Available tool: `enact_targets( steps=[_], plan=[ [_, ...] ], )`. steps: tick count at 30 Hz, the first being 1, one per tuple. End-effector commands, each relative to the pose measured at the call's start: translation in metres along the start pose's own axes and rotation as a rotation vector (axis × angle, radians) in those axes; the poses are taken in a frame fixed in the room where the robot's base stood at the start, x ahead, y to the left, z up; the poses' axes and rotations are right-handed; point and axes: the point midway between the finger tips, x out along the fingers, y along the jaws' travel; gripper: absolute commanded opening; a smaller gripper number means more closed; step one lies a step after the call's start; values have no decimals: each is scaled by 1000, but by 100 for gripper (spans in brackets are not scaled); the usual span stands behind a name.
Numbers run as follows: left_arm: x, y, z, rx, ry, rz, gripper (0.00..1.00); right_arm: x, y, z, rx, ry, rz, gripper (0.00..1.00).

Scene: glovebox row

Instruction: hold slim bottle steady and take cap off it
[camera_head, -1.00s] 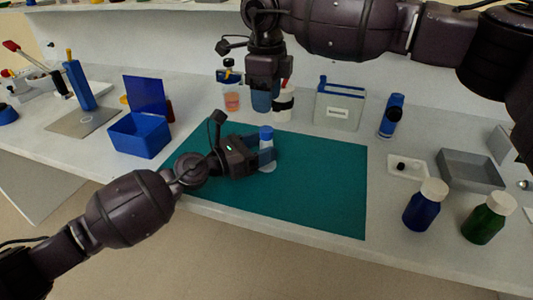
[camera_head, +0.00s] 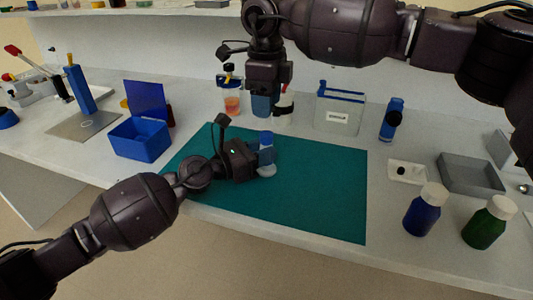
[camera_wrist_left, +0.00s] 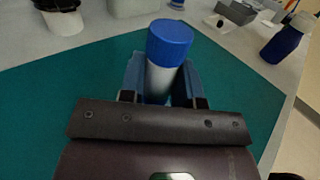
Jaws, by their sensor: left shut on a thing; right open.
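The slim bottle (camera_head: 266,155) stands upright on the teal mat (camera_head: 310,195), with a blue cap (camera_head: 266,138) on its top. In the left wrist view the blue cap (camera_wrist_left: 170,42) and the pale body of the slim bottle (camera_wrist_left: 160,80) show between the fingers. My left gripper (camera_head: 262,156) is shut on the bottle's body, below the cap; it also shows in the left wrist view (camera_wrist_left: 160,84). My right gripper (camera_head: 268,96) is above and behind the bottle, apart from it, pointing down and open. Its fingers partly hide things at the back.
A blue open box (camera_head: 140,137) stands left of the mat. A grey bin (camera_head: 340,108) and a beaker of orange liquid (camera_head: 231,103) stand behind it. A blue bottle (camera_head: 423,212), a green bottle (camera_head: 486,224) and a grey tray (camera_head: 470,174) are at right.

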Motion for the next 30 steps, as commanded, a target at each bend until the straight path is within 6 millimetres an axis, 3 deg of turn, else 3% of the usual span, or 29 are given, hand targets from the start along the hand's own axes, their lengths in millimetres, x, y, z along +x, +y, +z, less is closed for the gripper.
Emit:
enact_targets(
  steps=[4, 8, 30],
  plan=[
    [0, 0, 0, 0, 0, 0, 0, 8, 3, 2, 8, -11, 22, 52],
    [0, 0, 0, 0, 0, 0, 0, 7, 3, 2, 138, -14, 24, 52],
    [0, 0, 0, 0, 0, 0, 0, 4, 2, 3, 1181, -6, 25, 52]
  ],
)
